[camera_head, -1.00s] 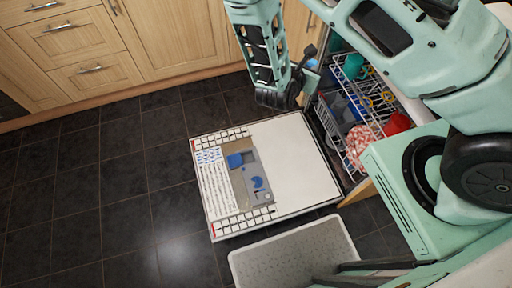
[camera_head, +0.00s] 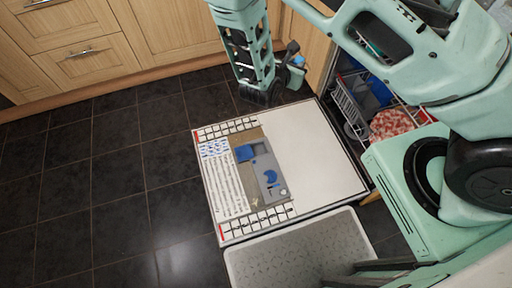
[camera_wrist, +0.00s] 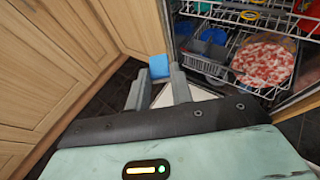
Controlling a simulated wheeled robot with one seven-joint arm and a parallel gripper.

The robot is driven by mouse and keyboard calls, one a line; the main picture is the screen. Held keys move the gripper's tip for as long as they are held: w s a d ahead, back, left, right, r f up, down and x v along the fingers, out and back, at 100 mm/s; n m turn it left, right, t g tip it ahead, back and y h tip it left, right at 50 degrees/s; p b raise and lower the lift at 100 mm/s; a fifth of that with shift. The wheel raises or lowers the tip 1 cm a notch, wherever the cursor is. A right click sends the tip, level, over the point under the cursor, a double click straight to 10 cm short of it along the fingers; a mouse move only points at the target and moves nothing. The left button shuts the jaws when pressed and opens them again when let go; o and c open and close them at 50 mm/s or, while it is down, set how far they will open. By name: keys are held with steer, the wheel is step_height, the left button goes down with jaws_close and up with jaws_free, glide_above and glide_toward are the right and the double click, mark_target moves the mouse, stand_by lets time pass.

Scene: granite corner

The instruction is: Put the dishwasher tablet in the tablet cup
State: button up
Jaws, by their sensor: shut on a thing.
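The blue dishwasher tablet (camera_wrist: 159,66) is between the tips of my gripper (camera_wrist: 159,78) in the wrist view, which is shut on it. In the head view my gripper (camera_head: 293,66) is small and partly hidden, above the floor beyond the open dishwasher door's far edge. The grey dispenser (camera_head: 262,168) lies on the inner face of that door. It has a blue part (camera_head: 245,153) at its upper left and a curved blue part (camera_head: 271,176) lower down. I cannot tell which recess is the tablet cup. The tablet is well apart from the dispenser.
The dishwasher door (camera_head: 320,150) lies open and flat. A rack (camera_wrist: 205,62) inside holds a red-and-white patterned plate (camera_wrist: 265,62). Wooden cabinets (camera_head: 170,40) stand along the back. A grey-topped box (camera_head: 300,250) stands at the door's near edge. Dark tiled floor at left is clear.

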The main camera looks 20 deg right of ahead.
steer(key=a+f+b, duration=0.3)
steer(key=f+b, duration=1)
steer(key=f, duration=0.1)
steer(key=w+a+f+b, duration=0.1)
steer(key=a+f+b, duration=0.3)
steer(key=f+b, duration=0.9)
steer(key=w+a+f+n+y+b, duration=0.1)
steer(key=a+f+b, duration=0.2)
steer(key=f+b, duration=1.1)
steer(key=shift+w+a+f+t+b, duration=0.15)
steer(key=shift+a+f+t+b, duration=0.2)
steer(key=shift+b, duration=0.3)
steer(key=shift+r+p, duration=0.1)
steer(key=shift+p, duration=0.2)
steer(key=shift+f+b, duration=2.15)
steer(key=shift+f, duration=3.25)
